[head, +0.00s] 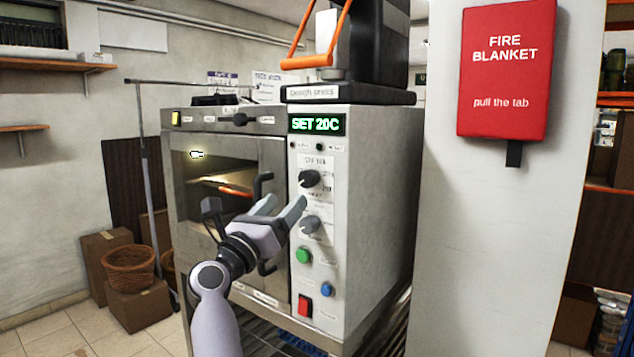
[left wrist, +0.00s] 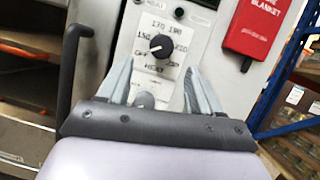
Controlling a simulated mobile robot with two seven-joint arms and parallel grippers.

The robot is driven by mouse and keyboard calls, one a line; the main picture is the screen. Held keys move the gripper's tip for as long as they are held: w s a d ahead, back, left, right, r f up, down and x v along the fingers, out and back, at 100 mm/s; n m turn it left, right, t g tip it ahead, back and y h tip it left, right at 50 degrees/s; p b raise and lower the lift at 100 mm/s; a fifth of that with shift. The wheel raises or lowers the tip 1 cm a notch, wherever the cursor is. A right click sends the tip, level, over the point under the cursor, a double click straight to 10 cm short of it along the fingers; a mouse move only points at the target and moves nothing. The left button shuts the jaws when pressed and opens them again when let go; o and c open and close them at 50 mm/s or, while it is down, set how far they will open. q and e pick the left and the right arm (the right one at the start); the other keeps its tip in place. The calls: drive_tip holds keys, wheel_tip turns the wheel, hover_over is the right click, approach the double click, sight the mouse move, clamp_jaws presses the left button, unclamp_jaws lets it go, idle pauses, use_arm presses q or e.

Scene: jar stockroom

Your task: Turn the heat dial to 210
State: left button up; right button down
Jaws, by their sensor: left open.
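The heat dial (head: 310,180) is a black round knob on the oven's white control panel, below the green display (head: 317,124) that reads SET 20C. In the left wrist view the dial (left wrist: 162,46) sits above a HEAT label, among numbers such as 150, 170 and 190. Its white mark points left, seemingly toward OFF. My left gripper (head: 285,205) is open in front of the panel, its fingers a little below the dial. In the left wrist view the open fingers (left wrist: 157,68) flank the lower dial area, apart from the knob. My right gripper is in neither view.
A grey knob (head: 310,224), a green button (head: 303,256), a blue button (head: 327,290) and a red switch (head: 305,307) are lower on the panel. The oven door handle (head: 262,187) is left of it. A red fire blanket (head: 506,70) hangs at right.

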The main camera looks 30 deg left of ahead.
sight(305, 182)
use_arm(q)
drive_tip(key=x, duration=0.5)
drive_tip(key=shift+w+d+r+p, duration=0.15)
drive_tip(key=shift+w+r+p, duration=0.05)
drive_tip(key=shift+w+p, duration=0.15)
drive_tip(key=shift+w+r, duration=0.2)
drive_tip(key=shift+w, duration=0.45)
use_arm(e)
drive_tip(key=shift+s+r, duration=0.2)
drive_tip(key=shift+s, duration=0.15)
use_arm(q)
drive_tip(key=c, duration=1.1)
drive_tip(key=shift+o, duration=0.2)
